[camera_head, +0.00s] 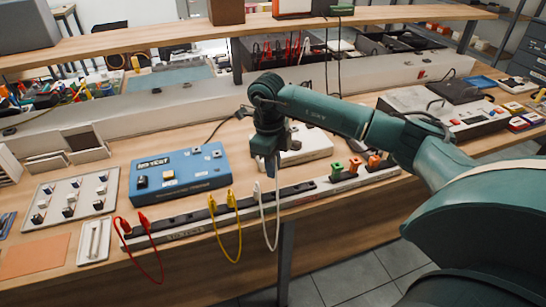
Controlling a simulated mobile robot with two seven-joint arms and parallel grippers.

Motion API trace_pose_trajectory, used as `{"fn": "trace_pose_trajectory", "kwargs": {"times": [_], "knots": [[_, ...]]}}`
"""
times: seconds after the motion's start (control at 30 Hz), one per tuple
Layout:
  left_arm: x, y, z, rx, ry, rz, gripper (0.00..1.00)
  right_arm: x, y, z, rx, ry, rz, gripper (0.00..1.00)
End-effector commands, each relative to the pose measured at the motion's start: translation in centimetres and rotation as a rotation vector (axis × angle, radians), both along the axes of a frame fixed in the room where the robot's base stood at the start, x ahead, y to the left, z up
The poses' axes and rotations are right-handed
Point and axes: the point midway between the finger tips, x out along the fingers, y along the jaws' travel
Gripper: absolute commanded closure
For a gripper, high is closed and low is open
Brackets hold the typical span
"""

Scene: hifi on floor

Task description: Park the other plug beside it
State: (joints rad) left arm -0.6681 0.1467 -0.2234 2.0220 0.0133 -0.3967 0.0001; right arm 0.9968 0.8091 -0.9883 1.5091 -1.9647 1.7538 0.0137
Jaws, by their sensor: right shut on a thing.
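A white cable (263,225) hangs in a loop in front of the bench edge. One of its ends rises to a white plug (257,188) at the dark-slotted rail (188,232), just right of the yellow plugs. The other end rises to my right gripper (272,168), which points down above the rail and is shut on the second white plug, mostly hidden by the fingers. The held plug is slightly right of the first one. Whether it touches the rail is unclear. My left gripper is not in view.
Red plugs (143,220) and yellow plugs (231,199) stand left along the rail, their cables hanging. A green terminal (336,172) and orange terminals (374,160) stand right. A blue box (180,174) lies behind. The rail between gripper and green terminal looks free.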

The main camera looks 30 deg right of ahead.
Motion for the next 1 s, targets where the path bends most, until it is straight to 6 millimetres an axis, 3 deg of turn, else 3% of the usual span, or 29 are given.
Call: {"fn": "trace_pose_trajectory", "kwargs": {"times": [0.27,0.73,1.0], "knots": [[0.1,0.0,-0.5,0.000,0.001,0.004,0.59,0.0,0.0,-0.9,-0.001,0.002,0.000,1.00],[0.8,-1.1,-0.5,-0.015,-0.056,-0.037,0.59,0.0,0.0,-4.6,-0.001,0.001,0.000,1.00],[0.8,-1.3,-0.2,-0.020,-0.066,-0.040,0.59,0.0,0.0,-4.9,-0.001,0.001,0.000,1.00]]}}
